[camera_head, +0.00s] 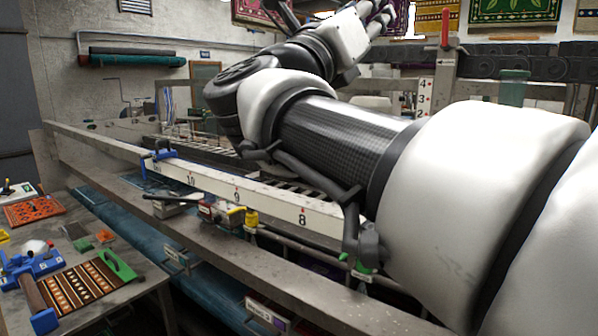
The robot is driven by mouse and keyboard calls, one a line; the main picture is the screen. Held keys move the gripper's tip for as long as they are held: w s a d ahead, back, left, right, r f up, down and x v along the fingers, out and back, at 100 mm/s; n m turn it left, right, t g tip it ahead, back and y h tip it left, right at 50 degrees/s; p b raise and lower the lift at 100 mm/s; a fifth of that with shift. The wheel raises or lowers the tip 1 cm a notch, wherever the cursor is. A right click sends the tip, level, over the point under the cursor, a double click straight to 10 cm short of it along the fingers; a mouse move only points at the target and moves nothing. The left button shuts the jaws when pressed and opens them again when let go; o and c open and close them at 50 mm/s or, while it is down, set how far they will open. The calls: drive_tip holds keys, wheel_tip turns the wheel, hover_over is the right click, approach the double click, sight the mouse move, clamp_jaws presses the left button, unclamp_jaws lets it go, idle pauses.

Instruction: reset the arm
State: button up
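My arm crosses the right and upper middle of the head view. Its large white and black links run from the right edge to a bent elbow, then up to the top edge. The wrist end lies at the top edge, partly cut off. I cannot make out my gripper or its fingers, and nothing held is visible.
A long pale rail (270,203) with numbers and a blue clamp (158,156) runs under my arm. A workbench at left holds a striped rug sample (83,287), a green-handled tool (118,264) and a blue tool (30,266). Rugs hang at the back.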

drive_tip(key=s+a+f+n+g+y, duration=0.1)
drive_tip(key=a+f+n+y, duration=0.1)
drive_tip(key=f+n+y, duration=0.95)
drive_tip(key=s+a+f+n+g+y, duration=0.2)
drive_tip(key=f+n+y, duration=0.4)
drive_tip(key=f+n, duration=0.95)
drive_tip(key=s+d+f+n+g+h, duration=0.1)
drive_tip(key=s+d+f+n+g, duration=0.2)
drive_tip(key=s+f, duration=0.4)
drive_tip(key=s+d+f+n+g+h, duration=0.1)
drive_tip(key=s+d+f+n+g, duration=0.2)
drive_tip(key=s+f, duration=0.5)
drive_tip(key=s+d+f+n+g+h, duration=0.1)
drive_tip(key=s+d+f+n+g, duration=0.3)
drive_tip(key=f, duration=0.6)
drive_tip(key=s+n+g+b, duration=0.1)
drive_tip(key=s+n, duration=0.1)
drive_tip(key=s, duration=0.1)
drive_tip(key=shift+s+f+n+h, duration=0.35)
drive_tip(key=shift+s+n, duration=0.05)
